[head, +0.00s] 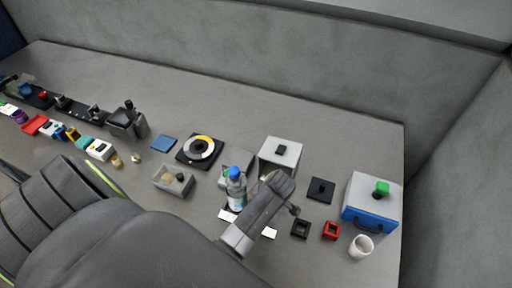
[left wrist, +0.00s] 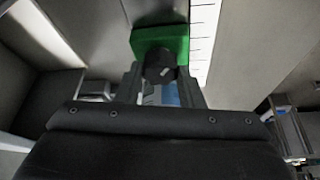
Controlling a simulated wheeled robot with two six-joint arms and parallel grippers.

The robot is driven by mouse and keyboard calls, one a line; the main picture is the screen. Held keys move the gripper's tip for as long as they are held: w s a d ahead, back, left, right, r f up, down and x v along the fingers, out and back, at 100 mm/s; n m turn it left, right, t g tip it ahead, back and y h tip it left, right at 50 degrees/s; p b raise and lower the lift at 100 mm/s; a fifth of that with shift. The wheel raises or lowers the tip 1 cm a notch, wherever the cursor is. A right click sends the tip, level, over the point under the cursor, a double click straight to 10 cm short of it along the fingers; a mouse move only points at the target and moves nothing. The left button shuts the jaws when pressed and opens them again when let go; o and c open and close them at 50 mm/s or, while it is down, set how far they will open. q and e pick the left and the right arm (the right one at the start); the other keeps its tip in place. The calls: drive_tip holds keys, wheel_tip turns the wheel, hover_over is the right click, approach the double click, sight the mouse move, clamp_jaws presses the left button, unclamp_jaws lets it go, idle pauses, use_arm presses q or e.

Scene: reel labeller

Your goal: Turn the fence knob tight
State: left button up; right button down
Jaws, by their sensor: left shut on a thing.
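The fence knob (left wrist: 160,66) is a round black knob on the front of a green block (left wrist: 160,38) in the left wrist view. My left gripper (left wrist: 160,88) has one finger on each side of it and is shut on it. In the head view a grey wrist and gripper (head: 264,205) reach in over the middle of the table, next to a clear bottle with a blue cap (head: 236,172). The fence knob is not seen there. My right gripper is not in view.
A white scale strip (left wrist: 204,40) runs beside the green block. In the head view, a white-and-blue box (head: 369,219), white cup (head: 361,246) and red holder (head: 331,230) stand to the right. A black reel plate (head: 185,157) lies left of the bottle. The back of the table is clear.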

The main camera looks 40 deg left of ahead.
use_arm(q)
drive_tip(key=shift+s+m+t, duration=0.1)
drive_tip(key=shift+m+t, duration=0.8)
drive_tip(key=shift+m, duration=1.4)
drive_tip(key=o, duration=1)
